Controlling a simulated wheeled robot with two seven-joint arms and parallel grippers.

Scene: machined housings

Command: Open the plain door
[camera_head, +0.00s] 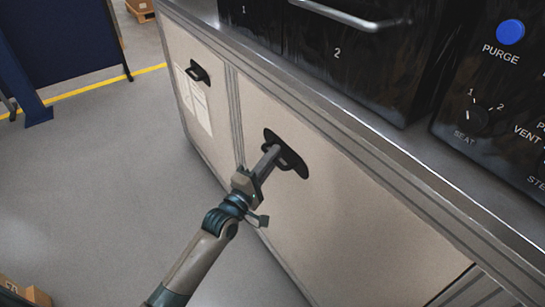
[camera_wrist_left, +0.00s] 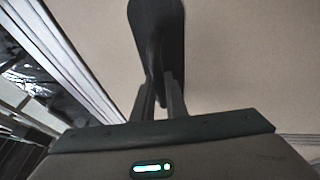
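The plain door (camera_head: 335,225) is a beige cabinet panel with no paper on it, at the centre and right of the head view. It looks closed, flush with the frame. Its black handle (camera_head: 295,162) sits near the door's upper left and also shows in the left wrist view (camera_wrist_left: 155,35). My left gripper (camera_head: 271,153) reaches the handle from the front. In the left wrist view its two fingers (camera_wrist_left: 160,95) stand close together on either side of the handle's bar and look shut on it. The fingertips' contact is partly hidden. My right gripper is not in view.
Left of it is another door (camera_head: 215,125) with paper sheets and a black handle (camera_head: 197,72). Above, a metal edge (camera_head: 300,88) runs under black drawers and a control panel (camera_head: 490,110). Grey floor (camera_head: 90,180) lies clear before the cabinet; cardboard boxes (camera_head: 22,292) show bottom left.

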